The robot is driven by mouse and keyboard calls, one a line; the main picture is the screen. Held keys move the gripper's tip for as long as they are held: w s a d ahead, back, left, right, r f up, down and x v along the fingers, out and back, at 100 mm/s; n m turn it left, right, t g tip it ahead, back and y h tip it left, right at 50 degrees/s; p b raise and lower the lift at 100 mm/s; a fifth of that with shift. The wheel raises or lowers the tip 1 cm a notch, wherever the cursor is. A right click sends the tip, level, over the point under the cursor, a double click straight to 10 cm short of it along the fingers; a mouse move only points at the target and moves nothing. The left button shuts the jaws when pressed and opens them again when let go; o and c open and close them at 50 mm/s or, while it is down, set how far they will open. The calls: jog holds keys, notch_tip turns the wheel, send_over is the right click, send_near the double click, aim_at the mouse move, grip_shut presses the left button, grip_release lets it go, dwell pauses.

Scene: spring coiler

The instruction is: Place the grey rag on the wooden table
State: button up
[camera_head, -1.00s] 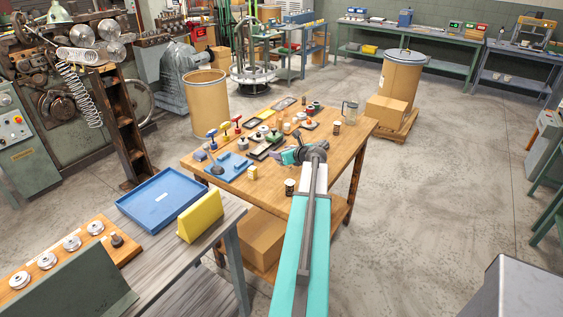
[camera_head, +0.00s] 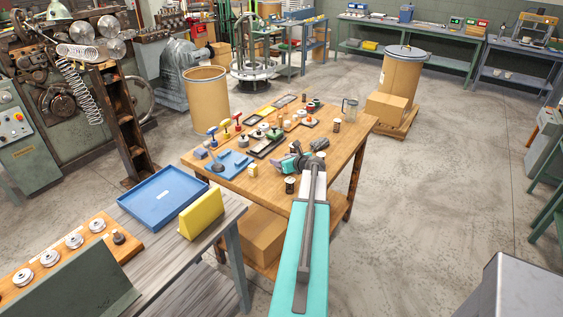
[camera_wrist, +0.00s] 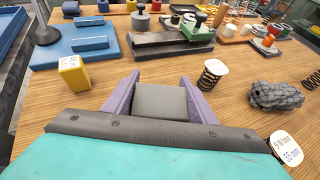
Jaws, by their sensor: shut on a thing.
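My gripper (camera_wrist: 160,101) shows its two purple fingers in the wrist view, shut on a plain grey, block-like folded thing, which I take as the grey rag (camera_wrist: 160,103). In the head view my gripper (camera_head: 288,163) is over the near right part of the wooden table (camera_head: 224,182). The table's brown top also fills the wrist view (camera_wrist: 85,100). The rag looks low over the top, but I cannot tell whether it touches. My arm hides part of the table.
A yellow box (camera_wrist: 74,76) stands left of my gripper, a dark spring (camera_wrist: 211,74) right, and a crumpled dark grey thing (camera_wrist: 276,95) farther right. A blue fixture (camera_wrist: 75,44) and several small parts lie beyond. Some bare wood lies between them.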

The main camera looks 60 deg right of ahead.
jog(key=shift+f, duration=0.6)
jog(key=shift+f, duration=0.15)
jog(key=o, duration=1)
jog(key=shift+o, duration=0.2)
jog(key=b+v, duration=0.2)
jog(key=v, duration=0.9)
jog(key=shift+s+a+b, duration=0.15)
jog(key=shift+b, duration=0.2)
jog(key=shift+s+a+r, duration=0.1)
jog(key=shift+s+r, duration=0.15)
jog(key=shift+r, duration=0.1)
jog(key=shift+r, duration=0.1)
